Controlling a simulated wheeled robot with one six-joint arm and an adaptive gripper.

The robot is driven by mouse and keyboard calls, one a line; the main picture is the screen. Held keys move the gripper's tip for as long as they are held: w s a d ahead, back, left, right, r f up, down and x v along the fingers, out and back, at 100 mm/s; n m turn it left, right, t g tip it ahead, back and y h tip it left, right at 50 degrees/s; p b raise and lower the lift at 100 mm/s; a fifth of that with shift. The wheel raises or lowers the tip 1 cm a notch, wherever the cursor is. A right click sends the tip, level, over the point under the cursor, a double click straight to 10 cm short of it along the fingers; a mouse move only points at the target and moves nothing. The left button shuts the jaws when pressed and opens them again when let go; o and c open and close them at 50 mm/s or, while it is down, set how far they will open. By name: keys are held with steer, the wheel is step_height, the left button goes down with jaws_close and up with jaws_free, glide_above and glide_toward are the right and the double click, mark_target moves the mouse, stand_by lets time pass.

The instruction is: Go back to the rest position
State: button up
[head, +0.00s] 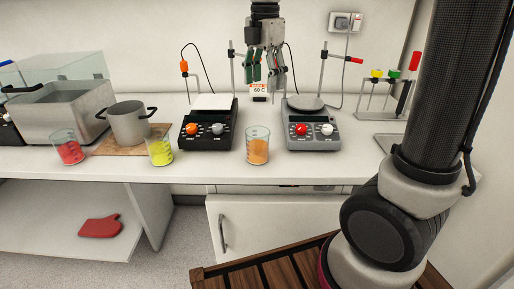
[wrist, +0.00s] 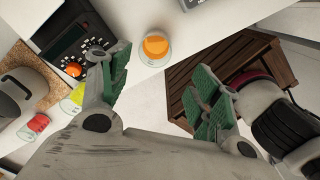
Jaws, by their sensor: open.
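My gripper (head: 266,76) hangs in the upper middle of the head view, above the back of the bench between two hotplates. Its green-padded fingers are apart, with nothing between them. In the wrist view my gripper (wrist: 160,95) is open, and the fingers frame the bench edge and the floor. A beaker of orange juice (head: 257,146) stands on the bench near its front edge, apart from the gripper. It also shows in the wrist view (wrist: 156,46). My arm's upper links fill the right side of the head view.
A black hotplate (head: 208,129) and a grey hotplate (head: 310,124) stand on the white bench. Beakers of yellow juice (head: 160,150) and red juice (head: 68,149) and a metal pot (head: 129,124) stand left. A stand with coloured caps (head: 386,98) is at right.

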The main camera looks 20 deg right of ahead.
steer(key=s+d+f+m+t, duration=0.1)
steer(key=s+d+m+t, duration=0.1)
steer(key=s+d+m, duration=0.5)
steer(key=s+d+f+m+t, duration=0.1)
steer(key=s+d+m+t, duration=0.1)
steer(key=s+d+m, duration=0.6)
steer(key=s+m, duration=0.4)
steer(key=m, duration=0.4)
steer(key=shift+f, duration=0.3)
